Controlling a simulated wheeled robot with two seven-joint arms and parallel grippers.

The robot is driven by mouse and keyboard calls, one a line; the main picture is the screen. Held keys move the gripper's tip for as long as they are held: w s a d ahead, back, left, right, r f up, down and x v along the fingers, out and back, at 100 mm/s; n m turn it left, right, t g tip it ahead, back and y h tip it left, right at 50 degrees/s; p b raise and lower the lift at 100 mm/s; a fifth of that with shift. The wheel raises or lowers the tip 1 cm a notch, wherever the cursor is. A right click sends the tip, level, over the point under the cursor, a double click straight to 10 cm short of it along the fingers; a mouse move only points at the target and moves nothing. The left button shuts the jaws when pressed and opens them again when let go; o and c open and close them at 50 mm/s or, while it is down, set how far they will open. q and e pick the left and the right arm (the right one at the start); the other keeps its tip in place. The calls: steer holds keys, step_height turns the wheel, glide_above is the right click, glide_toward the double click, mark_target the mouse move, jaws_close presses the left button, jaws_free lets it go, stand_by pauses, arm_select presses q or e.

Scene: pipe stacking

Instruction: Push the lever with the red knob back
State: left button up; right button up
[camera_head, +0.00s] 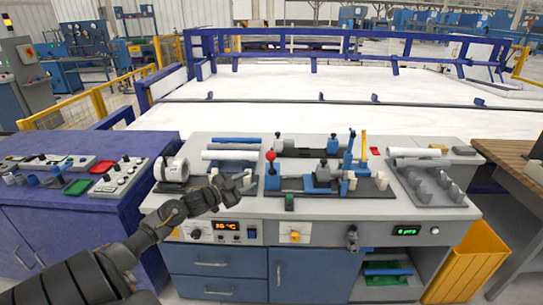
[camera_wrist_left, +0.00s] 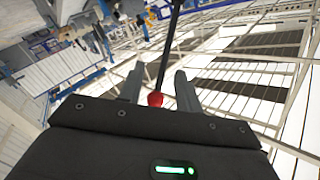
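The lever's red knob (camera_head: 271,156) stands near the middle of the workbench in the head view, at the left end of the dark fixture. My left gripper (camera_head: 247,181) is just left of the lever and a little lower in the picture. In the left wrist view the red knob (camera_wrist_left: 155,99) appears between the two spread fingers of my left gripper (camera_wrist_left: 160,78). The dark lever rod (camera_wrist_left: 166,45) runs up from the knob there. The gripper is open and holds nothing. I cannot tell whether a finger touches the lever. My right gripper is out of view.
The fixture (camera_head: 327,186) carries blue and grey clamp parts right of the lever. White and blue pipes (camera_head: 230,155) lie behind my left gripper. A grey rack (camera_head: 435,190) stands at the right. A purple side table (camera_head: 98,212) with trays is at the left.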

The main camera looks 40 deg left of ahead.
mark_target(272, 165)
arm_select(q)
step_height(272, 165, up, 4)
steer(key=m, duration=0.1)
steer(key=shift+h, duration=0.3)
steer(key=w+d+p, duration=0.1)
steer(key=w, duration=0.2)
steer(key=w+d, duration=0.1)
steer(key=w, duration=0.3)
steer(key=w+d+p, duration=0.1)
steer(key=w, duration=0.3)
steer(key=shift+r+p, duration=0.1)
steer(key=shift+p, duration=0.25)
jaws_close()
steer(key=shift+a, duration=0.1)
